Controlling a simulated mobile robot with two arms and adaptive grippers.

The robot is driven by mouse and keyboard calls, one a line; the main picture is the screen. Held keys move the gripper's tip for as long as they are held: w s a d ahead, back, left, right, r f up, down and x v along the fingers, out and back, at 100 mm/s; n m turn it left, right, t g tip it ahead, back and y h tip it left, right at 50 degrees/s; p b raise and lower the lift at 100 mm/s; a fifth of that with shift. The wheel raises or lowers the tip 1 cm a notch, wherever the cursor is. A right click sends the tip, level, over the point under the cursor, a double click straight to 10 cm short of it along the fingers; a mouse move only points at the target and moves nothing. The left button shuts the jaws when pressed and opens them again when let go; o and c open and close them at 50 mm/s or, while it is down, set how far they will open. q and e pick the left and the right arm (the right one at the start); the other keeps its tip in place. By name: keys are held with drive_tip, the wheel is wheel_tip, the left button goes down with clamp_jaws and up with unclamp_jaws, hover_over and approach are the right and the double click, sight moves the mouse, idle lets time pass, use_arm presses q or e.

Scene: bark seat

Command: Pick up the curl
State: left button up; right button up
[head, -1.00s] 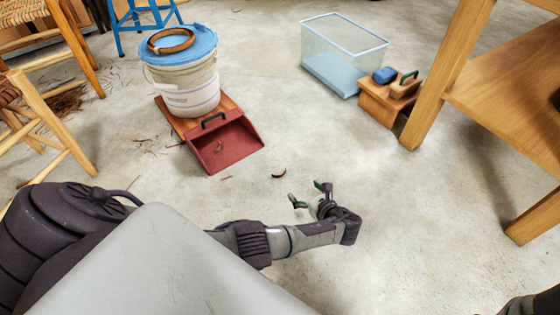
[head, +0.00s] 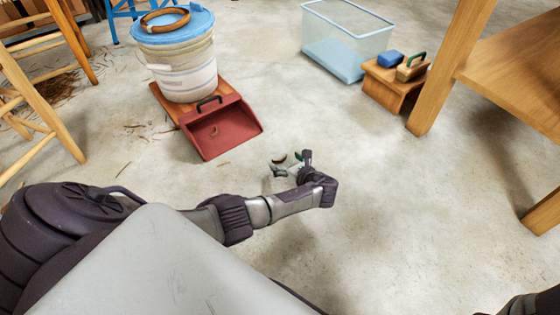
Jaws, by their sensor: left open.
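A small dark brown curl (head: 279,158) lies on the concrete floor, to the right of the red dustpan (head: 232,139). My left gripper (head: 290,164) is low over the floor, just in front of this curl, with its fingers apart and nothing seen between them. The curl shows just beyond the fingers; I cannot tell whether they touch it. Another small brown curl (head: 214,131) lies in the dustpan. My right gripper is not in view.
A lidded white bucket (head: 183,68) with a brown ring (head: 165,18) on top stands behind the dustpan. A clear bin (head: 345,45), a small wooden stool (head: 390,88) and a wooden table (head: 440,75) are at the right. Bark scraps lie at the left.

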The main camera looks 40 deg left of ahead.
sight(281, 159)
use_arm(q)
drive_tip(key=shift+w+a+f+b, duration=0.3)
drive_tip(key=shift+a+f+b, duration=0.15)
drive_tip(key=shift+a+f, duration=0.2)
drive_tip(key=shift+w+a+r, duration=0.1)
drive_tip(key=shift+w+a, duration=0.1)
drive_tip(key=shift+a, duration=0.15)
drive_tip(key=c, duration=0.8)
drive_tip(key=shift+r, duration=0.15)
